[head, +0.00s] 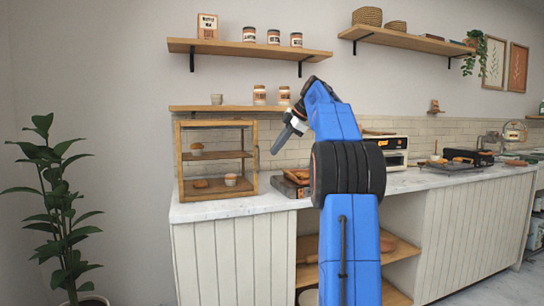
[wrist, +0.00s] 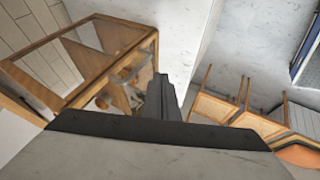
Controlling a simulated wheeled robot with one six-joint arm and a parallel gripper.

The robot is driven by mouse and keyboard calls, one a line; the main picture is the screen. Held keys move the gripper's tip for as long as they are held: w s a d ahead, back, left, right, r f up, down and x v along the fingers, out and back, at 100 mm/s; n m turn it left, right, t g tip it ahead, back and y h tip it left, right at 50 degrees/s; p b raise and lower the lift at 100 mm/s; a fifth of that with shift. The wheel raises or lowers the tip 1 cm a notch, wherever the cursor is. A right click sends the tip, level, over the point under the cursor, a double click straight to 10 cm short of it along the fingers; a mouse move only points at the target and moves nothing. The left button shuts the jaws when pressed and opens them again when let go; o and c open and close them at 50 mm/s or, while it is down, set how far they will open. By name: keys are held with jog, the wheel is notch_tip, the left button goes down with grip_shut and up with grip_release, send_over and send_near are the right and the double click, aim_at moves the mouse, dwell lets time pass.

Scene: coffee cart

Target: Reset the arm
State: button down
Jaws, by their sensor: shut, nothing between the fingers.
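My blue arm rises in the middle of the head view and bends left at the top. My gripper (head: 280,142) hangs at its end, to the right of the wooden display case and above the counter. In the wrist view my gripper (wrist: 160,90) shows as dark fingers close together, with nothing between them. It touches nothing that I can see.
The wooden display case (head: 179,160) with baked goods stands on the marble counter (head: 225,208), close to my gripper. A toaster oven (head: 397,160) stands to the right. Wall shelves (head: 235,48) hang above. A plant (head: 60,215) stands at the left.

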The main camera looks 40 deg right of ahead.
jog(key=shift+v, duration=2.4)
jog(key=s+a+f+m+g+h, duration=0.1)
jog(key=s+a+f+m, duration=0.25)
jog(key=a, duration=0.45)
jog(key=s+a+f+m, duration=0.2)
jog(key=s+a+f, duration=0.25)
jog(key=a, duration=0.45)
jog(key=s+a+f+m+g+h, duration=0.1)
jog(key=s+a+f+m, duration=0.3)
jog(key=a, duration=0.4)
jog(key=s+a+f+m, duration=0.2)
jog(key=s+a+f, duration=0.3)
jog(key=s+f, duration=0.8)
jog(key=s+a+f+m+h, duration=0.1)
jog(key=s+a+f+m, duration=0.2)
jog(key=s+f, duration=1)
jog(key=a+f, duration=0.2)
jog(key=a, duration=0.1)
jog(key=shift+a+f, duration=0.15)
jog(key=shift+f, duration=0.1)
